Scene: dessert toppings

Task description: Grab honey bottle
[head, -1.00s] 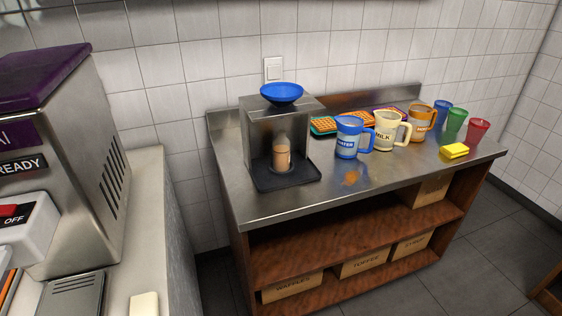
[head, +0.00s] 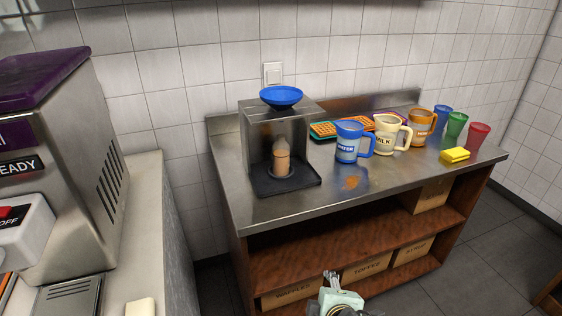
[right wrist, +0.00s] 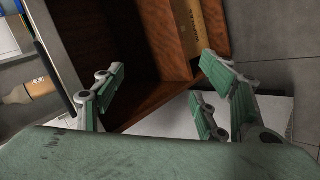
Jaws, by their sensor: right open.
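A small tan bottle with a narrower top (head: 282,158) stands upright on the black tray of the steel box-shaped stand; no label on it can be read. It also shows sideways at the left edge of the right wrist view (right wrist: 32,90). My right gripper (head: 331,276) is at the bottom of the head view, in front of the counter's lower shelves, well apart from the bottle. In the right wrist view its fingers (right wrist: 160,92) are spread and nothing is between them. My left gripper is not in view.
The steel counter (head: 300,205) has a clear front strip. Blue water (head: 348,143), cream milk (head: 385,134) and orange (head: 420,124) pitchers, coloured cups (head: 456,124) and a yellow sponge (head: 454,155) stand to the right. A blue bowl (head: 281,96) tops the stand. Boxes sit on the shelves below.

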